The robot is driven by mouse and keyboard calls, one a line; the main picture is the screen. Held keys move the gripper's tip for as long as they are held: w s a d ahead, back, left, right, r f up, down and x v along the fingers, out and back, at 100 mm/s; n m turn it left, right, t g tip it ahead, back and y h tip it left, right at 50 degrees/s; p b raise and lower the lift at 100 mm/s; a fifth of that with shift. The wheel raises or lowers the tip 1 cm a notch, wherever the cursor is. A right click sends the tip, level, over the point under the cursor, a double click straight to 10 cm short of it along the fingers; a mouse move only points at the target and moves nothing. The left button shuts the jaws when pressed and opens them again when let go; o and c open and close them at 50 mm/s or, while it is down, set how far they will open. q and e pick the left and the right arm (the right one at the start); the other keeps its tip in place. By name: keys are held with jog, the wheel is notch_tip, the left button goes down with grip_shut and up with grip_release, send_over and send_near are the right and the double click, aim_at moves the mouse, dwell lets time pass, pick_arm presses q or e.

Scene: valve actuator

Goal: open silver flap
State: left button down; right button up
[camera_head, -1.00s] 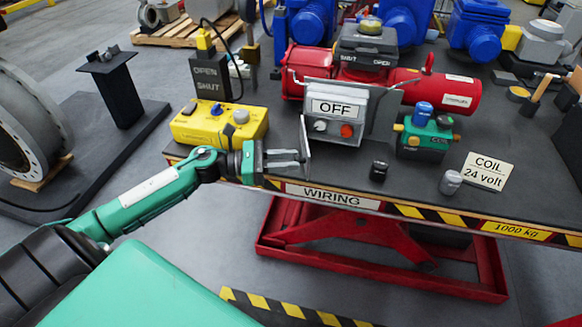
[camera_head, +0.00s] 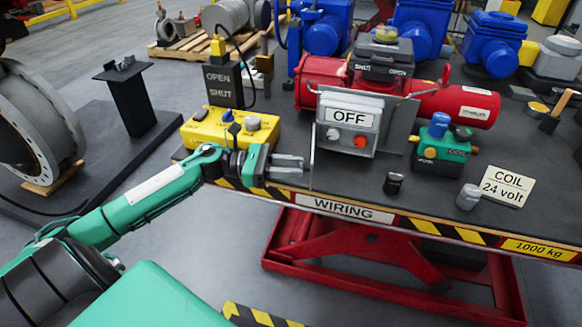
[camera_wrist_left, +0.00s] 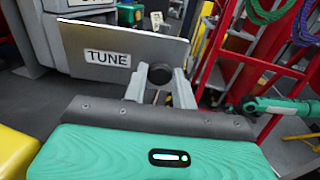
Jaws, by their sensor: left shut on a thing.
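The silver flap (camera_head: 313,160) stands upright, swung out at the left front of the grey box (camera_head: 349,128) marked OFF. It shows almost edge-on in the head view. In the left wrist view the flap (camera_wrist_left: 158,46) is a grey plate with a TUNE label, ahead of my fingers. My left gripper (camera_head: 303,165) is at the flap, its fingers level. It is shut on the flap, seemingly at a dark round knob (camera_wrist_left: 160,73) between the fingers; the exact contact is hard to see. The box front shows a white knob and a red knob. My right gripper is not in view.
A yellow box (camera_head: 229,128) with knobs stands just behind my left gripper. A red cylinder unit (camera_head: 462,100) is behind the grey box. A green coil unit (camera_head: 442,152) and small dark knob (camera_head: 393,183) stand to the right. The striped table edge runs below my gripper.

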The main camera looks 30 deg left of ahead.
pick_arm(q)
jog(key=c, duration=1.1)
grip_release()
jog(key=shift+b+v, duration=0.95)
jog(key=shift+v, duration=5.95)
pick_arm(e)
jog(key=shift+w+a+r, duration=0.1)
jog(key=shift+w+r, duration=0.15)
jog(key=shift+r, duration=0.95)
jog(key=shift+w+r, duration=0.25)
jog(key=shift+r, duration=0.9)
